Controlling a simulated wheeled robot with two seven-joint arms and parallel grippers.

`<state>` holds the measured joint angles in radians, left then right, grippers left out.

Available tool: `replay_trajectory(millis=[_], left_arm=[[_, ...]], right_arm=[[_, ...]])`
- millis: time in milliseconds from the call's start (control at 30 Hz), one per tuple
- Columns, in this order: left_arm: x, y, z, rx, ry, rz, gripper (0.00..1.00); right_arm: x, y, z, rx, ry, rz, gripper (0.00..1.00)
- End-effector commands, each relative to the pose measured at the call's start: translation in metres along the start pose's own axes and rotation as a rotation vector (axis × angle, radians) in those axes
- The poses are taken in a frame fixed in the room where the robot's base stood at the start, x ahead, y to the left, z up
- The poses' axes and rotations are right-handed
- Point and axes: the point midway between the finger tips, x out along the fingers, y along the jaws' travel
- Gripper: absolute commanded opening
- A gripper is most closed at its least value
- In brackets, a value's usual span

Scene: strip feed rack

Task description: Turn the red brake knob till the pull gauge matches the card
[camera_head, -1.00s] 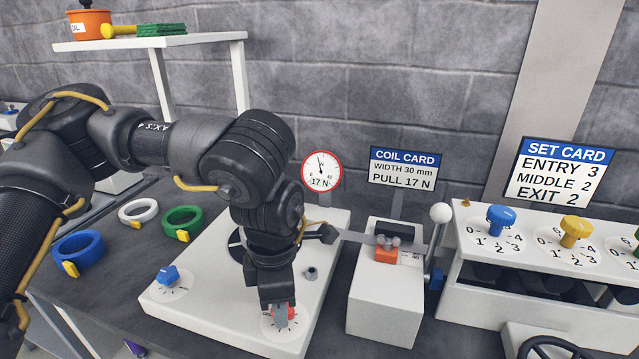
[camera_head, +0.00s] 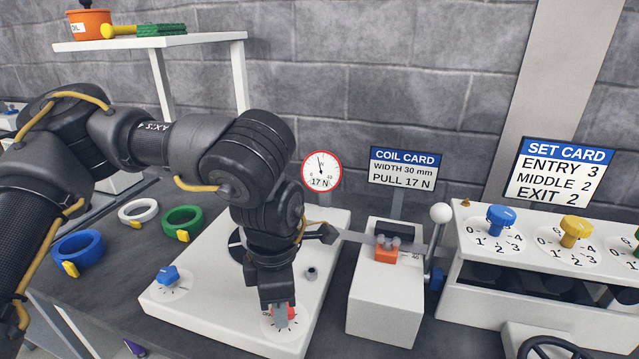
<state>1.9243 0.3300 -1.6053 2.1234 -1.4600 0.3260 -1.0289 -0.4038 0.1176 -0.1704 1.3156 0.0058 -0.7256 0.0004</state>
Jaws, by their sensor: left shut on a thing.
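The red brake knob (camera_head: 291,313) sits on a white dial at the front right of the white base plate (camera_head: 190,293). My left gripper (camera_head: 281,315) points down and is shut on the knob, hiding most of it. The pull gauge (camera_head: 321,171) is a round, red-rimmed dial behind the plate; it reads 17 N, with its needle a little left of straight up. The coil card (camera_head: 403,169) says width 30 mm and pull 17 N, the same number as the gauge. My right gripper is not in view.
A blue knob (camera_head: 167,276) is at the plate's left. Blue (camera_head: 79,250), white (camera_head: 138,211) and green (camera_head: 183,221) rings lie on the dark table. A white block (camera_head: 383,305) with an orange piece stands right of the plate. The set card (camera_head: 560,172) stands behind blue and yellow knobs.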

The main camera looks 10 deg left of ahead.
Motion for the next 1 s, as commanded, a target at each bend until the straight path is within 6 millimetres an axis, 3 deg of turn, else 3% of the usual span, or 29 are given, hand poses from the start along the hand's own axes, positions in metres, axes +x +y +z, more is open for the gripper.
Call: replay_trajectory(millis=[567,600,633,1000], left_arm=[[0.0004,-0.0001,-0.0002,0.0,0.001,-0.001,0.18],[0.0004,-0.0001,-0.0002,0.0,0.001,-0.001,0.38],[0.0004,-0.0001,-0.0002,0.0,0.001,-0.001,0.42],[-0.0029,0.0,0.0,0.0,0.0,0.0,0.43]], right_arm=[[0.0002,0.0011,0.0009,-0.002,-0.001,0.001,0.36],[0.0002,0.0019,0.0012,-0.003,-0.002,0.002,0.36],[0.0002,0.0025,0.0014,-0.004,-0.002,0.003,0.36],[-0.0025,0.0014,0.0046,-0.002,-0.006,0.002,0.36]])
